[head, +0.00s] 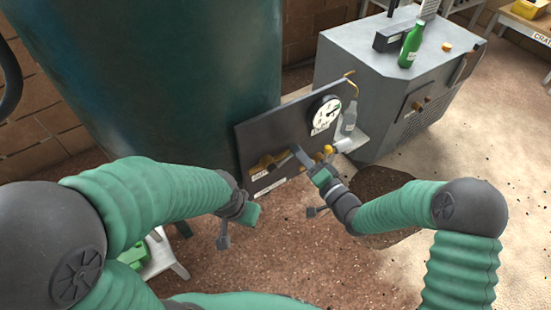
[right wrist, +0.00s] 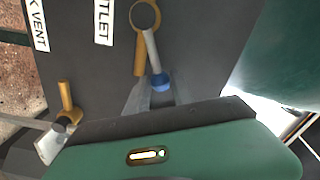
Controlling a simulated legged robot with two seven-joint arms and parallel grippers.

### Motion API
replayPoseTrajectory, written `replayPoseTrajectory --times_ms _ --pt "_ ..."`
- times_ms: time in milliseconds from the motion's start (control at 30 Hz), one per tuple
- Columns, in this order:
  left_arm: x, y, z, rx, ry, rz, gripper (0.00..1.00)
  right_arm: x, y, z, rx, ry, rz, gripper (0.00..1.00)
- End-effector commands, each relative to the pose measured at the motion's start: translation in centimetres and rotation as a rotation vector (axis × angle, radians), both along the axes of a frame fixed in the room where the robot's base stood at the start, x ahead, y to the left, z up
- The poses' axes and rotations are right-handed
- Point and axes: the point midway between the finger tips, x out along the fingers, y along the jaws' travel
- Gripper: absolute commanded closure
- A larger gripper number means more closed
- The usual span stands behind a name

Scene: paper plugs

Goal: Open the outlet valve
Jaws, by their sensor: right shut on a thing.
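A dark upright panel (head: 250,140) carries brass valve fittings and a round gauge (head: 325,115). In the right wrist view, the outlet valve (right wrist: 145,16) sits beside a white label partly reading "OUTLET" (right wrist: 104,20). Its slim metal lever (right wrist: 151,52) has a blue end (right wrist: 160,82) between the grey fingers of my right gripper (right wrist: 157,97). This gripper is shut on the lever's end. In the head view, my right gripper (head: 303,158) reaches the panel's front and hides part of the fittings. My left gripper (head: 242,213) is away from the panel, its jaws unclear.
A second brass valve (right wrist: 66,98) is near the "K VENT" label (right wrist: 40,24). A large dark green tank (head: 170,80) stands behind. A grey cabinet (head: 360,80) with a green bottle (head: 411,45) is at right. A clear bottle (head: 349,118) stands beside the panel. Open floor lies in front.

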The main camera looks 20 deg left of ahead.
Motion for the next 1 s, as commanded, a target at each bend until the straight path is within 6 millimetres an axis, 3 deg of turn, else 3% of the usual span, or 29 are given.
replayPoseTrajectory --times_ms 200,967,1000 --pt "0.0 0.0 0.6 0.0 0.0 0.0 1.0 0.4 -0.4 -1.6 0.122 0.159 0.0 0.94" --pt "0.0 0.0 0.6 0.0 0.0 0.0 1.0 0.6 -0.5 -3.5 0.267 0.343 0.001 0.94" --pt "0.0 0.0 0.6 0.0 0.0 0.0 1.0 0.6 -0.5 -3.5 0.267 0.342 0.001 0.68"
